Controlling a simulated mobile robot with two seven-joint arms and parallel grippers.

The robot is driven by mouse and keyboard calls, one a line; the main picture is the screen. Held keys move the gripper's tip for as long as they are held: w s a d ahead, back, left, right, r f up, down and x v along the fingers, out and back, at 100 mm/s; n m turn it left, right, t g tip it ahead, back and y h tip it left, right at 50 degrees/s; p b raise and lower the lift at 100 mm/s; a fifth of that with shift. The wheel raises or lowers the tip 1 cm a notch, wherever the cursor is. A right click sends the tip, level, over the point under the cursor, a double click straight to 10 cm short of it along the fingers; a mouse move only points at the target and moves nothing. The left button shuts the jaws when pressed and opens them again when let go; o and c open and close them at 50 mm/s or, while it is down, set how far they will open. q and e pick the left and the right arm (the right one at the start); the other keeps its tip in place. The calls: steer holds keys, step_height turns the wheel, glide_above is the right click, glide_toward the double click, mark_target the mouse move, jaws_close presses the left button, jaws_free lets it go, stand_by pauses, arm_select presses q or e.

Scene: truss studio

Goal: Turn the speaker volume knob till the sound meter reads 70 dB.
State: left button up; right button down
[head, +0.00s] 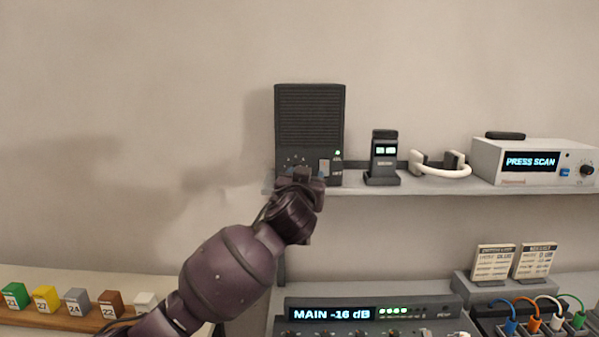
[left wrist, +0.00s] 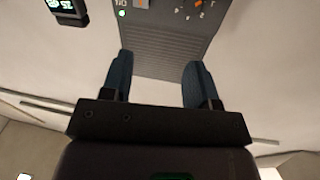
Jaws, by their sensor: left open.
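The dark speaker (head: 310,118) stands on the wall shelf, with a green light and dial marks low on its front. My left gripper (head: 304,180) is in front of its lower part and hides most of the knob area. In the left wrist view, the open fingers (left wrist: 160,80) have the speaker grille (left wrist: 165,45) between them. The sound meter (head: 384,163) stands right of the speaker with a lit green display, also in the left wrist view (left wrist: 67,8). Its digits are too small to read surely.
On the shelf (head: 420,187) are a white headset (head: 440,168) and a grey unit reading PRESS SCAN (head: 545,160). Below are a mixer reading MAIN -16 dB (head: 375,312), two cards (head: 493,263) and coloured cables. Coloured blocks (head: 77,302) stand lower left.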

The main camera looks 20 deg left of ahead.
arm_select(q)
steer(key=w+a+f+n+y+p, duration=0.1)
steer(key=w+a+n, duration=0.1)
steer(key=w, duration=0.3)
steer(key=w+a+n+g+y+p, duration=0.1)
steer(key=w+a+n, duration=0.2)
steer(key=w, duration=0.2)
steer(key=shift+a+f+y+p, duration=0.15)
steer(key=shift+f+y+p, duration=0.15)
steer(key=shift+f+y, duration=0.1)
steer(key=shift+c, duration=0.3)
steer(key=c, duration=0.9)
steer(key=shift+b, duration=0.4)
